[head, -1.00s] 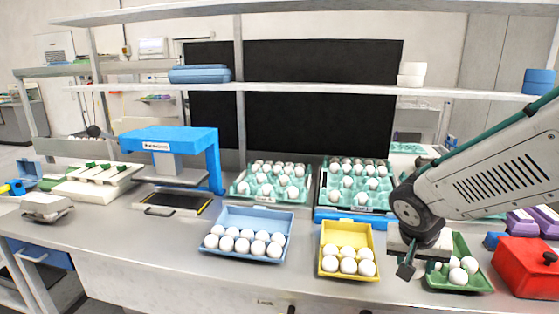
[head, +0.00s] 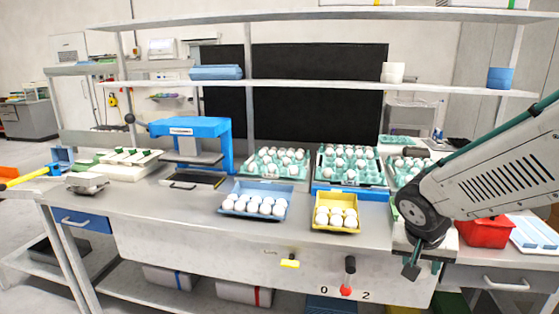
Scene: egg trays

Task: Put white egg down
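White eggs (head: 253,206) lie in a row in the blue tray (head: 232,190) at the middle of the bench. More white eggs (head: 336,218) lie in the yellow tray (head: 350,200) to its right. Several teal egg trays (head: 250,165) with white eggs stand behind them. My gripper (head: 416,268) is at the bench's front edge in the picture, right of the yellow tray. My arm hides what is behind it. I see no egg at the gripper, and its finger opening is unclear.
A red box (head: 484,233) stands right of my arm, beside a blue-and-white rack (head: 533,233). A blue stand device (head: 190,130) is at the left. Shelves (head: 320,88) run above the bench. A bare strip of bench top (head: 170,215) lies left of the blue tray.

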